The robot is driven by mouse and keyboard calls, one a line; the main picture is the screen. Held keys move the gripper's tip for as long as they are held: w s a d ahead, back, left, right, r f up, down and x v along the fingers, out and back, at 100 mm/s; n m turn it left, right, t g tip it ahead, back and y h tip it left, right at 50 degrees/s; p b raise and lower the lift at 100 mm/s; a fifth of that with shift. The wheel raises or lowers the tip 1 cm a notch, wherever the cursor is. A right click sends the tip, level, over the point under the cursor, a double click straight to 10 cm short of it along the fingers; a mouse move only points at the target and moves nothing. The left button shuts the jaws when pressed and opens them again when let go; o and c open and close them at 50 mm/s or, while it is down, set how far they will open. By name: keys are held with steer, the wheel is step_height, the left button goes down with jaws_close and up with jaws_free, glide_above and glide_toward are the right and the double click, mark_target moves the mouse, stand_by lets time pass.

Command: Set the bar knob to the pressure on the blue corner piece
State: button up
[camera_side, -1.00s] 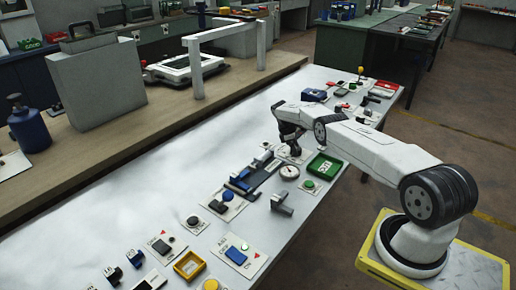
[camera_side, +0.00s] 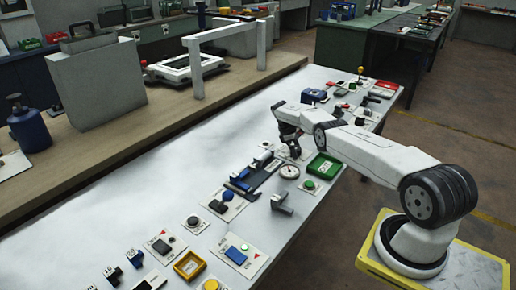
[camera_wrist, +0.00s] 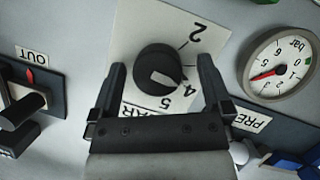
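The black bar knob (camera_wrist: 158,66) sits on a white plate (camera_wrist: 140,28) marked BAR, with 2, 4 and 5 visible, upside down in the wrist view. Its white pointer is toward the 4, on the side of the 5. My gripper (camera_wrist: 162,72) is open, one finger on each side of the knob with gaps. In the side view my gripper (camera_side: 290,140) is over the plate and hides the knob. Several blue pieces show in the side view, including small dark blue blocks (camera_side: 114,273) at the near left. I cannot tell which is the corner piece, nor read a pressure.
A round bar gauge (camera_wrist: 280,66) with a red needle is right of the knob; it also shows in the side view (camera_side: 289,171). An OUT lever panel (camera_wrist: 30,92) is to the left. A green tray (camera_side: 323,166) is close by. The far left tabletop is clear.

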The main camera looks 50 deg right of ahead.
steer(key=shift+r, duration=0.15)
steer(key=v, duration=0.7)
steer(key=shift+r, duration=0.25)
steer(key=shift+a, duration=0.1)
stand_by(0.6)
steer(key=d+t, duration=0.1)
steer(key=s+d+t+y, duration=0.1)
steer(key=shift+r+t+y, duration=0.15)
steer(key=shift+t+y, duration=0.15)
steer(key=shift+t, duration=0.1)
steer(key=shift+s+a+r+t, duration=0.15)
steer(key=shift+s+r+t, duration=0.1)
steer(key=shift+s+t, duration=0.5)
steer(key=shift+s, duration=0.1)
